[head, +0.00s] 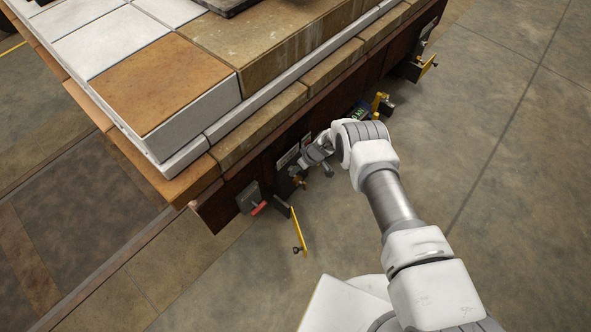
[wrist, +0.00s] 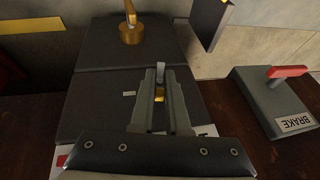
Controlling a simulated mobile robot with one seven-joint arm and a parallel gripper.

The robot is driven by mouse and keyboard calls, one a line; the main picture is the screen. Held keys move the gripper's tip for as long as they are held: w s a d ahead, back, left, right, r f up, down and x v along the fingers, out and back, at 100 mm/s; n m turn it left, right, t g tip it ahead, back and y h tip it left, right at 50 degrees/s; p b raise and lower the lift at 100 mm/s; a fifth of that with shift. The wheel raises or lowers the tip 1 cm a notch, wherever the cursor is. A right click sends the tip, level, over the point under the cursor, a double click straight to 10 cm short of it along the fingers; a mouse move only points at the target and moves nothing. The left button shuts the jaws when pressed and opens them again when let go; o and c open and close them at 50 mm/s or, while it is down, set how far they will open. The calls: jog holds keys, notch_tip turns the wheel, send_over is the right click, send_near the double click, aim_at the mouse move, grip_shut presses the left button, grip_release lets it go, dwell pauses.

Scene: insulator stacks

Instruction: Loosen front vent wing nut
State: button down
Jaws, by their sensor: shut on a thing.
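My gripper (wrist: 160,82) points at the dark grey panel on the side of the car. Its two fingers are closed around a small piece, which I take to be the wing nut (wrist: 159,97). Only a bit of brass-yellow and a pale metal tip show between the fingers. The fingers hide the rest, so I cannot tell how far it is turned. In the head view my gripper (head: 308,160) is at the car's side, and the wing nut cannot be made out there.
A brass fitting with a lever (wrist: 131,32) stands on the dark panel. A grey brake box (head: 248,197) with a red handle is close by. A yellow-edged plate (head: 298,230) sticks out from the side. The floor (head: 500,200) to the right is clear.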

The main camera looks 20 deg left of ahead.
jog(key=shift+w+a+r, duration=0.1)
jog(key=shift+a+r, duration=0.1)
jog(key=shift+r+t+p, duration=0.1)
jog(key=shift+t+p, duration=0.4)
jog(key=shift+p, duration=0.25)
jog(key=shift+a+n+t+h+p, duration=0.1)
jog(key=shift+n+t+h+p, duration=0.3)
jog(key=shift+t, duration=0.6)
jog(key=c, duration=0.9)
grip_release()
jog(key=shift+a, duration=0.1)
jog(key=shift+s, duration=0.2)
jog(key=shift+d+r+p, duration=0.15)
jog(key=shift+d+p, duration=0.1)
jog(key=shift+p, duration=0.05)
jog(key=p+v, duration=0.7)
jog(key=v, duration=0.9)
jog(key=shift+r, duration=0.45)
